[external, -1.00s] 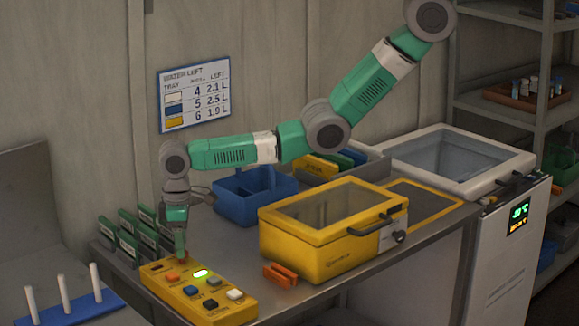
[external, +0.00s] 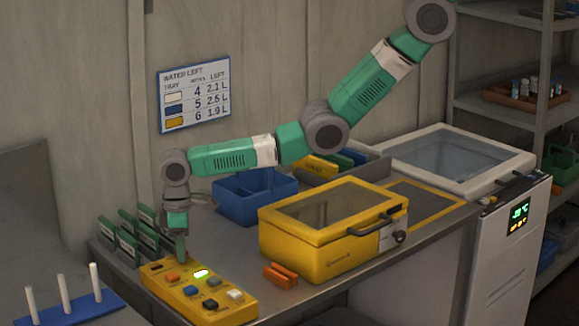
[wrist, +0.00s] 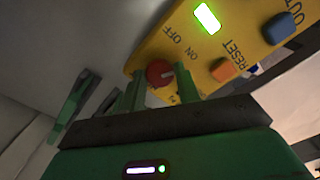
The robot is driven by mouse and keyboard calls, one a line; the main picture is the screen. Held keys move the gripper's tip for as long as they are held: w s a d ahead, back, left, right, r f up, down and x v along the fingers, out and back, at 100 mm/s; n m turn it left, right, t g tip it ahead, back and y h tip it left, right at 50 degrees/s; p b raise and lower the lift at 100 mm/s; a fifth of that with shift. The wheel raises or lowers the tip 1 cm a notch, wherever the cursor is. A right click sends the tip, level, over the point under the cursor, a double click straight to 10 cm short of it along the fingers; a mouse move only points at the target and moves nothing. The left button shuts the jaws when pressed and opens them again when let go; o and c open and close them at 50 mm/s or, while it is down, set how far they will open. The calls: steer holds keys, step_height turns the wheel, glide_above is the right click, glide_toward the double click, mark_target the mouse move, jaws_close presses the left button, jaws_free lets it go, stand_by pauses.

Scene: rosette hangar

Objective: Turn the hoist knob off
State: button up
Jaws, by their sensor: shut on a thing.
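The yellow control box (external: 203,298) lies at the front left of the bench. Its red round knob (wrist: 159,72) shows in the wrist view between the green fingers, beside the printed words ON and OFF. A pale line marks the knob; I cannot tell exactly which word it points to. My gripper (external: 181,260) points down at the far left end of the box, and its fingers (wrist: 156,88) are shut on the knob. In the external view the gripper hides the knob. The box's lamp (wrist: 207,18) glows green.
Orange (external: 172,277), blue, black and white buttons sit on the box close to the knob. Green cards (external: 128,238) stand in a rack just left. A yellow lidded box (external: 322,240), orange pieces (external: 280,276) and a blue bin (external: 248,196) are to the right.

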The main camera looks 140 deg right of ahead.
steer(key=n, duration=0.5)
steer(key=shift+n+p, duration=0.3)
steer(key=shift+p, duration=0.1)
steer(key=n, duration=0.5)
steer(key=shift+n, duration=0.5)
steer(key=o, duration=1)
steer(key=shift+r, duration=0.1)
step_height(320, 180, up, 8)
steer(key=shift+f+p, duration=0.15)
steer(key=shift+p, duration=0.65)
